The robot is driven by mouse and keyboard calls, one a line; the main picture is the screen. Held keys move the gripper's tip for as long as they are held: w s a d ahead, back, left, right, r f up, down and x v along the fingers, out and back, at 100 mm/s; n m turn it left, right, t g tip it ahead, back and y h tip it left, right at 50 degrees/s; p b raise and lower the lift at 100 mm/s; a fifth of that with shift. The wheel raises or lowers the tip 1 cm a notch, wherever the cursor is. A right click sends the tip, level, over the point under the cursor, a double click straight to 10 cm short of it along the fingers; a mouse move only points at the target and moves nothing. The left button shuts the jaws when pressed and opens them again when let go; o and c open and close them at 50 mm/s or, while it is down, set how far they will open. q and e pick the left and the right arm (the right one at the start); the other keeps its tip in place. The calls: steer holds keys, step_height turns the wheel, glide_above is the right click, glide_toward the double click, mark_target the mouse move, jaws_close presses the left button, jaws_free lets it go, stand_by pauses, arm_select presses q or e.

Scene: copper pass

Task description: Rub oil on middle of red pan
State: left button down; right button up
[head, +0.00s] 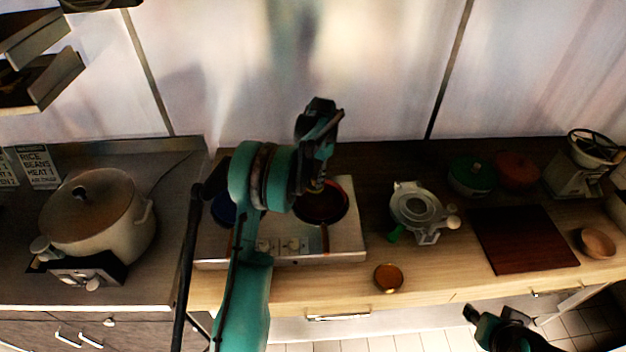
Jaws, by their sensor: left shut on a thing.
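The red pan (335,207) sits on the right burner of the white two-burner stove (345,245), its handle pointing toward the front. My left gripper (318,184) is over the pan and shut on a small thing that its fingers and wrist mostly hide. I cannot tell whether that thing touches the pan. A small round bowl of amber liquid, which looks like oil (388,277), stands on the wooden counter right of the stove. My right gripper (472,313) is low at the front, apart from the counter objects; its jaw opening is unclear.
A blue pan (222,212) is on the left burner, partly behind my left arm. A grey metal device (418,208), a dark red board (522,240), a green pot (472,177) and a wooden bowl (597,243) stand right. A large pot (95,220) is far left.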

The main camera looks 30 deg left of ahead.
mark_target(314, 177)
arm_select(q)
steer(key=shift+r+p, duration=0.7)
steer(key=shift+r, duration=0.95)
